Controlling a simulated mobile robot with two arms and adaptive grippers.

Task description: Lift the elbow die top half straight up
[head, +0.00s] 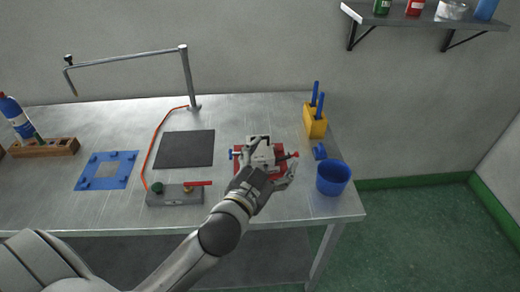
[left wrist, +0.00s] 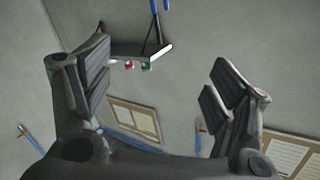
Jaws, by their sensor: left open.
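The elbow die (head: 262,154) shows in the head view as a small light grey block on a red base (head: 283,165), on the metal table right of the dark mat. A blue-ended piece sticks out at its left and a red-tipped one at its right. My left gripper (head: 271,172) is at the near side of the die and partly covers it; I cannot tell if it touches. In the left wrist view my left gripper (left wrist: 160,70) is open, with nothing between its fingers. The seam between the die halves is too small to make out. My right gripper is not in view.
A blue cup (head: 333,178) and a yellow holder with blue-handled tools (head: 315,122) stand right of the die. A grey box with a red lever (head: 175,195), a dark mat (head: 185,149) and a blue frame (head: 107,170) lie left. A metal post with an arm (head: 189,78) rises behind.

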